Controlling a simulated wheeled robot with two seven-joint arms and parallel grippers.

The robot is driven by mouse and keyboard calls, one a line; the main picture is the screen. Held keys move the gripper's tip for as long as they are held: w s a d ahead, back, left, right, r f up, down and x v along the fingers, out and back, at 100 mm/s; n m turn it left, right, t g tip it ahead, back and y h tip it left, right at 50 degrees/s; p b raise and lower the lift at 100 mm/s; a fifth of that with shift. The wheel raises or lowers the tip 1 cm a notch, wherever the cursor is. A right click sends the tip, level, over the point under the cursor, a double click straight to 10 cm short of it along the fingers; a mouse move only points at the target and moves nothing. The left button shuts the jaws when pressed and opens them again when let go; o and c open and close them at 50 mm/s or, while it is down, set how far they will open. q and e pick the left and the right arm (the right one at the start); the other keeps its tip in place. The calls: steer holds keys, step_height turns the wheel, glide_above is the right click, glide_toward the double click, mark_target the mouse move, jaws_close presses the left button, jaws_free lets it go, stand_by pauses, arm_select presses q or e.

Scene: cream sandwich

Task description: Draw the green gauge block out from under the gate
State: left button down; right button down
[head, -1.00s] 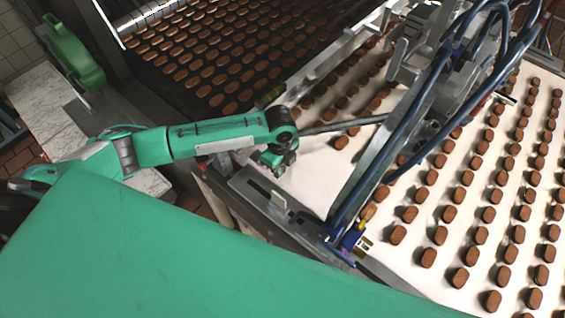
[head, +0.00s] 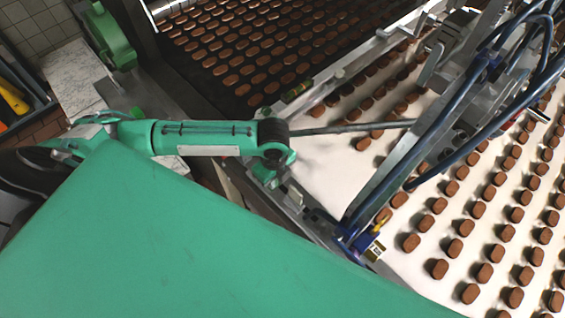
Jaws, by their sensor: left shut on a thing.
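My left gripper (head: 268,178) hangs below the dark wrist of the green arm, at the near-left edge of the white belt (head: 325,170). It is shut, with its fingertips mostly hidden by the wrist and hand. The green gauge block cannot be told apart from the green hand at this angle. The gate appears to be the slanting grey metal bar with blue hoses (head: 420,145) across the belt; the gripper is to its left and apart from it. My right gripper is not in view.
Rows of brown biscuits (head: 440,268) lie on the white belt. A dark belt (head: 215,100) with more biscuits is behind. A thin grey rod (head: 350,128) crosses the white belt beside my wrist. A small olive-green cylinder (head: 298,88) sits on the rail.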

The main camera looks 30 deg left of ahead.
arm_select(q)
steer(key=s, duration=0.1)
steer(key=s+a, duration=0.1)
steer(key=s, duration=0.1)
steer(key=s+r, duration=0.1)
steer(key=shift+s+a, duration=0.35)
steer(key=shift+s, duration=0.05)
